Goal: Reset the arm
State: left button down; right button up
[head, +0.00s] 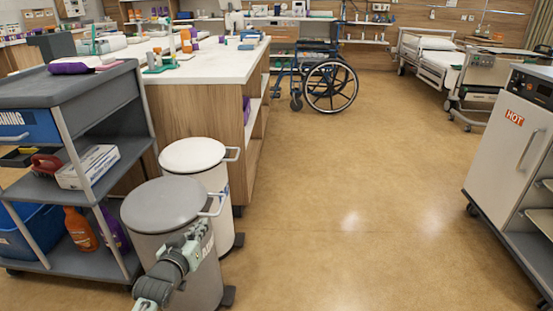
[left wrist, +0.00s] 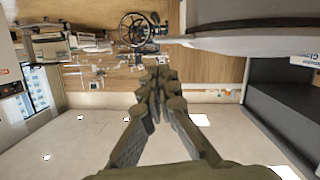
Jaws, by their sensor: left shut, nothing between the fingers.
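My left gripper (head: 202,230) reaches up from the bottom left in the head view, in front of the grey-lidded bin (head: 167,204). It is close to that bin's handle; I cannot tell whether they touch. In the left wrist view, my left gripper's fingers (left wrist: 158,76) come together at the tips, shut with nothing between them. My right arm and gripper are not in view.
A white-lidded bin (head: 193,155) stands behind the grey one. A grey cleaning cart (head: 75,90) is at left, a white-topped counter (head: 215,65) behind. A white hot cabinet (head: 510,145) stands at right. The floor (head: 350,210) between is clear up to the wheelchair (head: 331,87).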

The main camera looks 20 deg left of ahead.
pick_arm(q)
jog(key=s+d+f+m+g+p, duration=0.1)
jog(key=s+d+f+m+g, duration=0.1)
jog(key=s, duration=0.6)
jog(key=s+d+f+m+g, duration=0.1)
jog(key=s+d+f+g, duration=0.3)
jog(key=s+f+g, duration=0.2)
jog(key=s+d+f+m+g+h+p, duration=0.1)
jog(key=s+d+f+m+g, duration=0.1)
jog(key=s+f, duration=0.6)
jog(key=s+d+g, duration=0.1)
jog(key=s+g, duration=0.1)
jog(key=s, duration=0.2)
jog(key=shift+d+m+p, duration=0.15)
jog(key=shift+m+p, duration=0.15)
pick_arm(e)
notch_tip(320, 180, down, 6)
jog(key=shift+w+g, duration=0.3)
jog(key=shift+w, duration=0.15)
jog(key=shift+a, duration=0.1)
